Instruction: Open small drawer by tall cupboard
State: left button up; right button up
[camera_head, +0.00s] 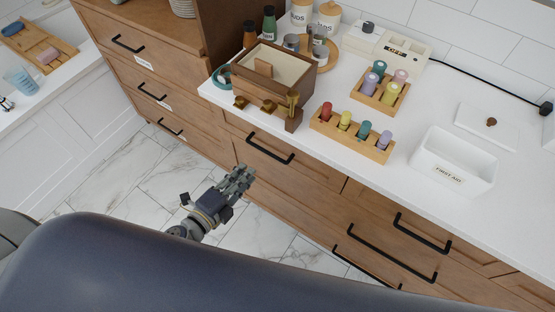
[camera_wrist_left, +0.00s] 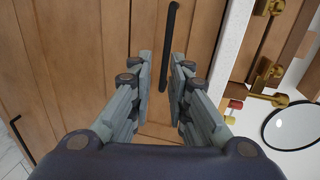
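The small drawer (camera_head: 241,136) is in the wooden cabinet front under the white counter, beside the tall cupboard (camera_head: 222,25). It looks shut. Its black bar handle (camera_head: 270,148) shows whole in the head view. In the left wrist view the handle (camera_wrist_left: 170,45) stands upright in the picture, ahead of the fingertips and roughly in line with the gap. My left gripper (camera_head: 244,175) is below and left of the handle in the head view, apart from it. In the left wrist view my left gripper (camera_wrist_left: 163,75) is open with nothing between its fingers. My right gripper is not in view.
The counter (camera_head: 360,165) above holds a wooden box (camera_head: 270,75), racks of coloured bottles (camera_head: 352,135) and a white first aid bin (camera_head: 450,165). More drawers with black handles (camera_head: 390,250) are to the right. The marble floor (camera_head: 130,185) is clear.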

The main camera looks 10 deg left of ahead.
aim_at(266, 151)
pick_arm(q)
jog(key=shift+m, duration=0.3)
jog(key=x, duration=0.7)
jog(key=r+p+x, duration=0.1)
jog(key=x, duration=0.3)
jog(key=shift+d, duration=0.25)
grip_shut()
